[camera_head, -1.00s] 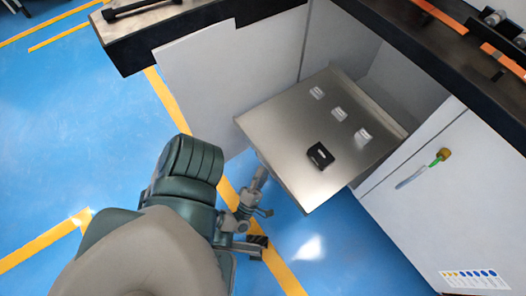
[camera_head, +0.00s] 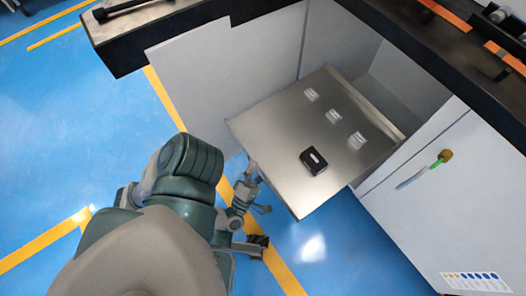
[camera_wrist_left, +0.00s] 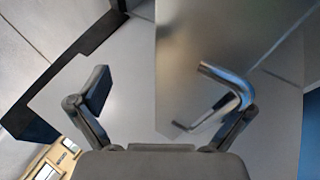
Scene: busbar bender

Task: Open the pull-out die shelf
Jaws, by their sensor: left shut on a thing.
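The pull-out die shelf (camera_head: 275,130) is a grey metal tray that stands well out of the cabinet, over the floor. Its bent metal bar handle (camera_wrist_left: 225,82) shows in the left wrist view, at the right finger. My left gripper (camera_head: 258,212) is below and beside the shelf's front edge, shut on the handle. In the left wrist view its fingers (camera_wrist_left: 168,98) look spread, and the exact contact is hard to see. The handle is mostly hidden in the head view. My right gripper is not in view.
A black block (camera_head: 313,160) and several small clear pieces (camera_head: 333,116) lie on the shelf. A white cabinet panel (camera_head: 220,70) stands to its left and a white door (camera_head: 440,200) to its right. Blue floor (camera_head: 70,120) is open at left.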

